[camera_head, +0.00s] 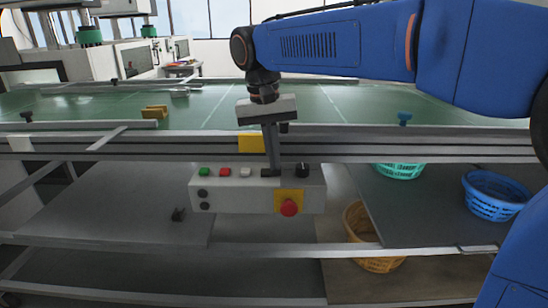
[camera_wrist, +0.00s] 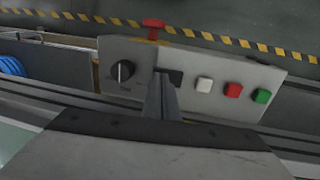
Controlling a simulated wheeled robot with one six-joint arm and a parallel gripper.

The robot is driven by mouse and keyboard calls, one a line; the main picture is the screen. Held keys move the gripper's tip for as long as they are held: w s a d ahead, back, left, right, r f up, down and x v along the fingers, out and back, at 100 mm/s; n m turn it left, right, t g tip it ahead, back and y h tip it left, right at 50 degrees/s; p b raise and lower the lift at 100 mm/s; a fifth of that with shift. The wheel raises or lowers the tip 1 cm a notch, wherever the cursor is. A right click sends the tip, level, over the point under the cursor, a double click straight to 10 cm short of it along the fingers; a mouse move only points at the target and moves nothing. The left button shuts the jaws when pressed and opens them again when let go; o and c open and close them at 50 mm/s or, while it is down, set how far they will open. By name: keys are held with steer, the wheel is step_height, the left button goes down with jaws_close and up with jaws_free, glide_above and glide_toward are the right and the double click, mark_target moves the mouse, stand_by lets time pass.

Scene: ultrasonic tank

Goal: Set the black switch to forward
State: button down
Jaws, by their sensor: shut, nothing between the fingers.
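The black switch (camera_head: 302,170) is a round knob at the right end of the upper face of a grey control box (camera_head: 240,195). In the wrist view the switch (camera_wrist: 123,72) stands left of my fingers, with a pale line on its grip and small print around it that is too small to read surely. My gripper (camera_head: 271,168) points down at the box, between the white button and the switch. It is shut and empty. In the wrist view its fingertips (camera_wrist: 162,78) are beside a dark rectangular patch, apart from the switch; contact with the box cannot be told.
The box also has green (camera_head: 204,171), red (camera_head: 225,172) and white (camera_head: 245,172) buttons, and a red emergency button (camera_head: 289,207) on yellow below the switch. A metal rail (camera_head: 400,151) of the green table runs behind. Baskets (camera_head: 495,195) stand on lower shelves at right.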

mark_target(265, 171)
steer(key=shift+d+f+y, duration=0.25)
steer(key=shift+y, duration=0.15)
steer(key=shift+s+a, duration=0.1)
steer(key=shift+a, duration=0.85)
steer(key=shift+r, duration=0.35)
step_height(265, 171, up, 14)
steer(key=a, duration=0.1)
steer(key=shift+f, duration=0.25)
